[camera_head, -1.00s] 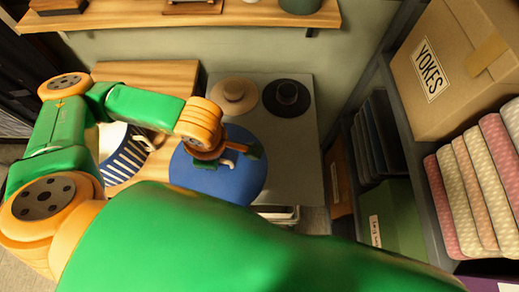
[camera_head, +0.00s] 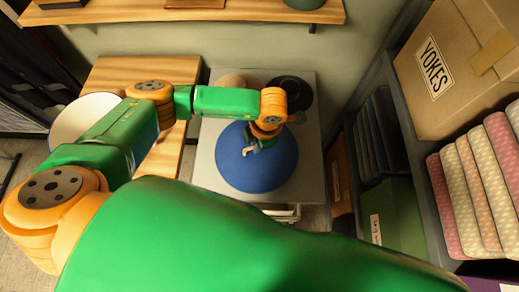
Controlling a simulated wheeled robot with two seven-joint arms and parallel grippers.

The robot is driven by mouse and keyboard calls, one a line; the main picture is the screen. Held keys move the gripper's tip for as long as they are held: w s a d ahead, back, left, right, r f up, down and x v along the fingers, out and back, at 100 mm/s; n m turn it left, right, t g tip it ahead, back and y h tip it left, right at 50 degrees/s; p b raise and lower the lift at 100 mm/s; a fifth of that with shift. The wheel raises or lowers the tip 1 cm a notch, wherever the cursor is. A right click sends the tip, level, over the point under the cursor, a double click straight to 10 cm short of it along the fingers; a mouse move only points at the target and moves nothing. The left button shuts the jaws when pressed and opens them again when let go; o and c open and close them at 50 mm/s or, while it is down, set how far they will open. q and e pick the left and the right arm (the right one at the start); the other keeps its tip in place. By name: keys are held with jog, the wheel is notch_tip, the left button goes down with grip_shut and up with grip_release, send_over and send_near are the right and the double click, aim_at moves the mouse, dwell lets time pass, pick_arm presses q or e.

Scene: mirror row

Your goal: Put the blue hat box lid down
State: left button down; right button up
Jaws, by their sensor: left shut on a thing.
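The blue hat box lid (camera_head: 272,172) is a round blue disc over the grey table top (camera_head: 212,135). My left gripper (camera_head: 252,149) reaches down to the middle of the lid from above and is shut on it. The fingers are small and partly hidden by the wrist. I cannot tell whether the lid touches the table top. A round white opening with a dark rim (camera_head: 72,122), seemingly the striped box from the earlier frame, shows at the left, partly behind my left arm. My right gripper is not in view.
A tan hat (camera_head: 238,81) and a black hat (camera_head: 290,92) lie at the back of the grey table. A wooden bench (camera_head: 110,72) is to its left. Shelving at the right holds a YOKES carton (camera_head: 462,62) and fabric rolls (camera_head: 478,190). A wall shelf (camera_head: 230,14) runs above.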

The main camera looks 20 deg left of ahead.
pick_arm(q)
jog(key=shift+w+d+f, duration=0.1)
jog(key=shift+w+f, duration=0.2)
jog(key=shift+f, duration=0.35)
jog(key=f+b, duration=0.3)
jog(key=shift+w+d+f, duration=0.15)
jog(key=shift+w+f, duration=0.15)
jog(key=shift+f, duration=0.05)
jog(key=shift+r, duration=0.25)
jog(key=c, duration=1.4)
grip_release()
jog(key=shift+f, duration=0.15)
jog(key=o, duration=0.5)
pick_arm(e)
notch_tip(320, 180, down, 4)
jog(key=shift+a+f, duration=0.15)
